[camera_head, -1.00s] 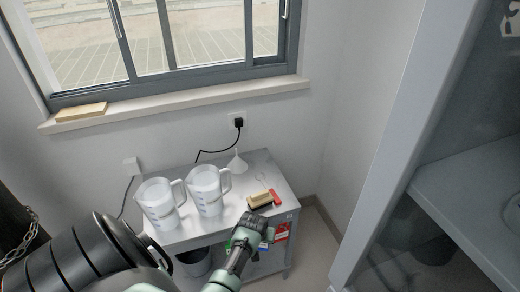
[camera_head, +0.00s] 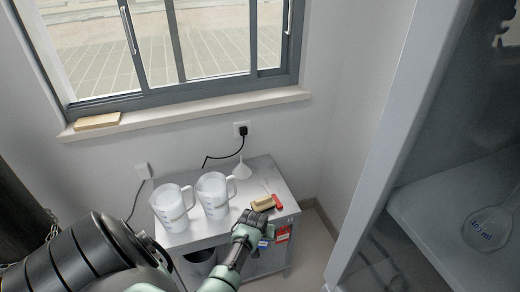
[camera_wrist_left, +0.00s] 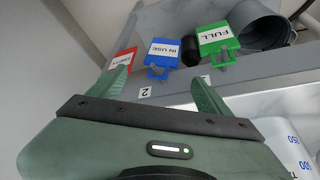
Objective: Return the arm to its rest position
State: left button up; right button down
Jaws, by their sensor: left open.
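My left gripper (camera_head: 252,220) is open and empty at the front edge of the small grey table (camera_head: 205,236). In the left wrist view its two green fingers (camera_wrist_left: 164,82) are spread apart. Beyond them hang a red EMPTY tag (camera_wrist_left: 121,62), a blue IN USE tag (camera_wrist_left: 160,53) and a green FULL tag (camera_wrist_left: 217,39). The red tag is partly hidden by one finger. In the head view the red tag (camera_head: 283,235) and blue tag (camera_head: 263,244) show beside the gripper; I cannot make out the green one. My right gripper is not in view.
Two measuring jugs (camera_head: 172,207) (camera_head: 213,194), a white funnel (camera_head: 242,170), a tan block (camera_head: 262,202) and a red item (camera_head: 277,201) stand on the table. A dark bin (camera_head: 199,262) is below. A cabinet with a flask (camera_head: 487,229) is at right.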

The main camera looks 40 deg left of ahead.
pick_arm(q)
jog(key=s+d+f+m+g+h, duration=0.1)
jog(key=s+d+f+m, duration=0.1)
jog(key=s+d+f, duration=0.45)
jog(key=s+d+f+m, duration=0.3)
jog(key=s+d+f, duration=0.1)
jog(key=s+f, duration=0.45)
jog(key=s+d+f+m, duration=0.1)
jog(key=s+d+f, duration=0.1)
jog(key=s, duration=0.6)
jog(key=s+d+f+m+g+h, duration=0.1)
jog(key=s+f, duration=0.3)
jog(key=s, duration=0.4)
jog(key=s+d+f+m+g, duration=0.1)
jog(key=s+d+f+m, duration=0.1)
jog(key=s, duration=0.6)
jog(key=shift+s+d+f+h, duration=0.3)
jog(key=shift+s+d+f, duration=0.15)
jog(key=shift+d, duration=0.6)
jog(key=shift+w, duration=0.1)
